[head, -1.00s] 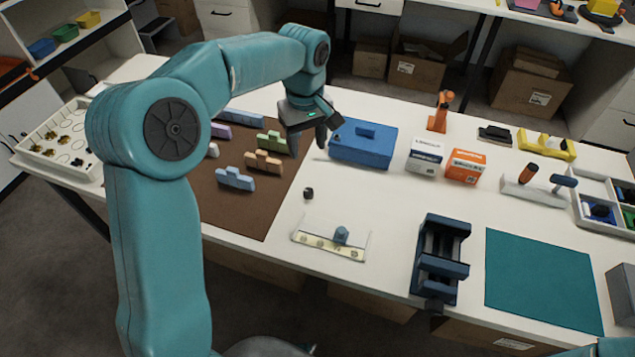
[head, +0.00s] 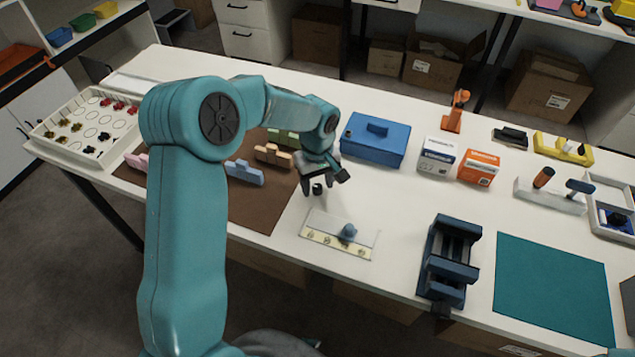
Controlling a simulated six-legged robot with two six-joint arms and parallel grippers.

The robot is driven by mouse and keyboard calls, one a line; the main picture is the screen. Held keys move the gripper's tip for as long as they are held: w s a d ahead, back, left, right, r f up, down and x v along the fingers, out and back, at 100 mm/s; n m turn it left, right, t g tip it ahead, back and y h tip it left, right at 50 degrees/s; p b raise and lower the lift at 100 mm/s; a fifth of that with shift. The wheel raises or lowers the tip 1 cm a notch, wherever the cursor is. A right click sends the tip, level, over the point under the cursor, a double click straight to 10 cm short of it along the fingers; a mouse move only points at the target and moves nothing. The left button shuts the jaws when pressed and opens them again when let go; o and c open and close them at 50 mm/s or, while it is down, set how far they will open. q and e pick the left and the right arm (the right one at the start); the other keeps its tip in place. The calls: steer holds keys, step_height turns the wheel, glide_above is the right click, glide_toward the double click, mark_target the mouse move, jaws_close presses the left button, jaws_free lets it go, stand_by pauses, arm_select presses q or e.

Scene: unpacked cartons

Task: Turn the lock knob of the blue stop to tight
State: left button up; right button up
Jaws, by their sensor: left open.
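A small blue stop (head: 348,232) sits on a pale plate with a marked cream strip (head: 334,246) along its front edge. The stop's lock knob is too small to make out, and I cannot tell how tight it is. My left gripper (head: 322,187) points down, open, behind and a little left of the stop, apart from it. A small black piece (head: 317,188) shows between its fingers; I cannot tell whether they touch it. My right gripper is out of view.
A blue toolbox (head: 375,142) stands behind the gripper. Light blue (head: 244,172) and tan (head: 273,155) blocks lie on the brown mat (head: 258,210) at left. A dark vise (head: 447,262) stands right of the plate, with bare white table between.

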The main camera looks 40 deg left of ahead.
arm_select(q)
steer(key=shift+f, duration=0.2)
jaws_close()
